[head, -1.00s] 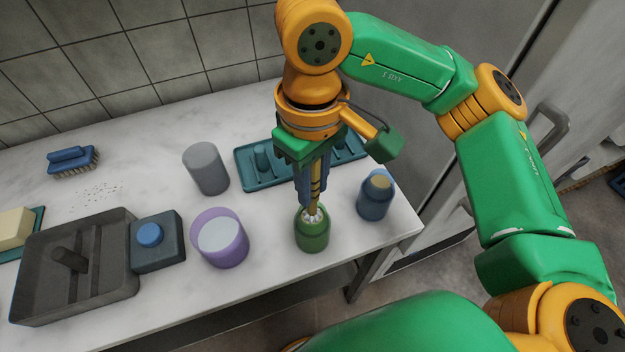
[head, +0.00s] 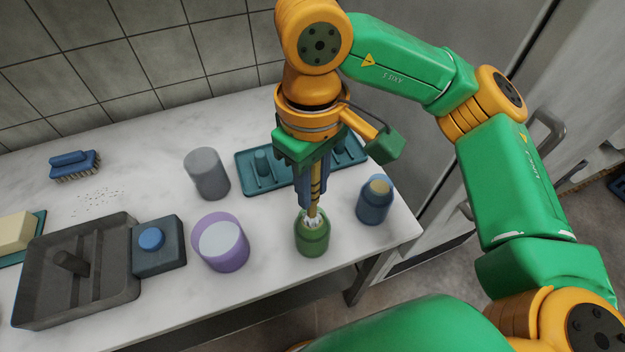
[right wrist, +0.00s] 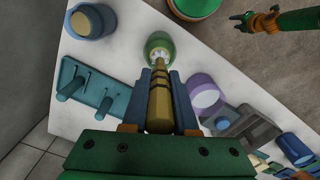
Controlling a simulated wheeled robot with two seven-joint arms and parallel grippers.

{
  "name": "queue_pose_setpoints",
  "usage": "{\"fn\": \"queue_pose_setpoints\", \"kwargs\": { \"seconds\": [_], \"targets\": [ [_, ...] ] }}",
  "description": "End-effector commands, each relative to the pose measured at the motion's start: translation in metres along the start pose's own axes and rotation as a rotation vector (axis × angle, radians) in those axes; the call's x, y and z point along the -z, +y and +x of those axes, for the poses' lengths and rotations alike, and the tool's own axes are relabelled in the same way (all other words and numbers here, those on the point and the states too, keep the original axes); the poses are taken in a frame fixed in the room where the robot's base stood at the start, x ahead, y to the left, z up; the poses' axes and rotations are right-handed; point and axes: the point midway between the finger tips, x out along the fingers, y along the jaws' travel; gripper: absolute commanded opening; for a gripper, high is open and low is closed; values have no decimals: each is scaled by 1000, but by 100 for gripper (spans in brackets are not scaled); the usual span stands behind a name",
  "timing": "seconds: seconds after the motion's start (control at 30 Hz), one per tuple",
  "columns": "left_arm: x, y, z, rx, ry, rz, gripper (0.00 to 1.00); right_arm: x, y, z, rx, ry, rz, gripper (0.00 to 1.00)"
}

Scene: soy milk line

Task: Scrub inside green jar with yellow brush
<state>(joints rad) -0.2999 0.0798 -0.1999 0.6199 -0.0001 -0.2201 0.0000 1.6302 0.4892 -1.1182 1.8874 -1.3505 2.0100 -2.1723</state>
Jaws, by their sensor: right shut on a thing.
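The green jar (head: 312,240) stands upright on the white counter near its front edge. My right gripper (head: 313,195) is above it, pointing down, shut on the yellow brush (head: 313,210). The brush is close to upright, and its pale bristle head is at the jar's mouth, partly inside it. In the right wrist view the brush handle (right wrist: 160,98) lies between the fingers, and its white bristles show at the mouth of the green jar (right wrist: 158,42). How deep the bristles reach is hidden.
A purple cup (head: 222,245) stands left of the jar, and a blue jar (head: 375,203) stands right. Behind are a grey cup (head: 207,174) and a teal peg rack (head: 248,182). A dark basin (head: 40,295), a blue-button box (head: 170,262) and a blue scrub brush (head: 75,168) are further left.

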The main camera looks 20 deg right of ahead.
Motion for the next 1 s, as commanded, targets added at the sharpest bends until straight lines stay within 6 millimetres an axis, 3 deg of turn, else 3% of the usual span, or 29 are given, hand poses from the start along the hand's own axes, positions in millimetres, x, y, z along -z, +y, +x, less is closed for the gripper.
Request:
{"fn": "queue_pose_setpoints", "kwargs": {
  "seconds": [0.03, 0.13, 0.43, 0.87, 1.0],
  "targets": [
    [-1, 0, 13, 0, 0, 0, 50, 0, 0, 14, 0, 0, 0, 0],
    [-2, 0, 21, 0, 0, 0, 50, 0, 0, 22, 0, 0, 0, 0],
    [-1, 0, 16, 0, 0, 0, 50, 0, 0, 17, 0, 0, 0, 0],
    [3, -1, -32, 0, 0, 0, 50, 0, 0, -36, 0, 0, -1, 0],
    [3, -1, -34, 0, 0, 0, 50, 0, 0, -38, 0, 0, -1, 0]
  ]
}}
